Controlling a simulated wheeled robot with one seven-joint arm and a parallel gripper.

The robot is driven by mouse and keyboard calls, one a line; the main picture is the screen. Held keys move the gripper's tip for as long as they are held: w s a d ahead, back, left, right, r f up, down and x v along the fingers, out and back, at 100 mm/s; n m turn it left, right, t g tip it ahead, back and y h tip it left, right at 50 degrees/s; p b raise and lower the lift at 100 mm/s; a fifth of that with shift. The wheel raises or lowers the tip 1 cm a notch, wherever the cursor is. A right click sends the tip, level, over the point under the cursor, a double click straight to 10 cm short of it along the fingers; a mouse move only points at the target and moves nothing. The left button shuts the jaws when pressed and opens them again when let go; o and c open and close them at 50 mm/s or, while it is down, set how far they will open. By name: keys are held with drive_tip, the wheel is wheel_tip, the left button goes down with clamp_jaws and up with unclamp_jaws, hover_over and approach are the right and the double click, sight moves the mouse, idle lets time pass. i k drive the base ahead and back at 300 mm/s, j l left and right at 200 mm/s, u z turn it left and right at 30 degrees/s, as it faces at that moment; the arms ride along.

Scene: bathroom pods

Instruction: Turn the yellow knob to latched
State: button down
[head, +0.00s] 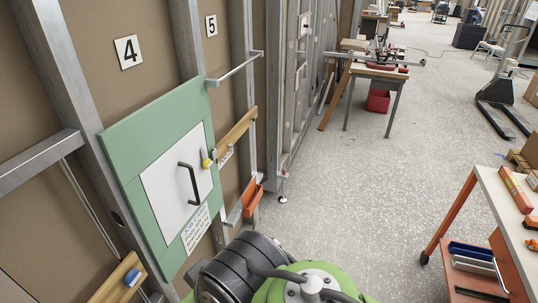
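The small yellow knob (206,161) sits near the right edge of a white hatch door (163,185), set in a green panel (141,143) on the wall at the left. A small grey piece is right beside the knob; the knob is too small to tell which way it is turned. A black bar handle (192,184) is on the door, left of and below the knob. The door looks flush with the panel. A printed label (195,229) is below the door. My gripper is not in view; only black and green parts of my own body show at the bottom.
A wooden rail (237,131) and an orange bin (252,196) are right of the panel. A cart (497,205) with tools stands at the right, a workbench (379,74) farther back. The speckled floor between them is clear. A metal bar (40,155) juts out at the left.

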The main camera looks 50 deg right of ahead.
sight(206, 163)
drive_tip(key=z, duration=1)
drive_tip(key=i+u, duration=0.25)
drive_tip(key=u, duration=0.25)
drive_tip(key=i+u, duration=0.2)
drive_tip(key=u, duration=0.25)
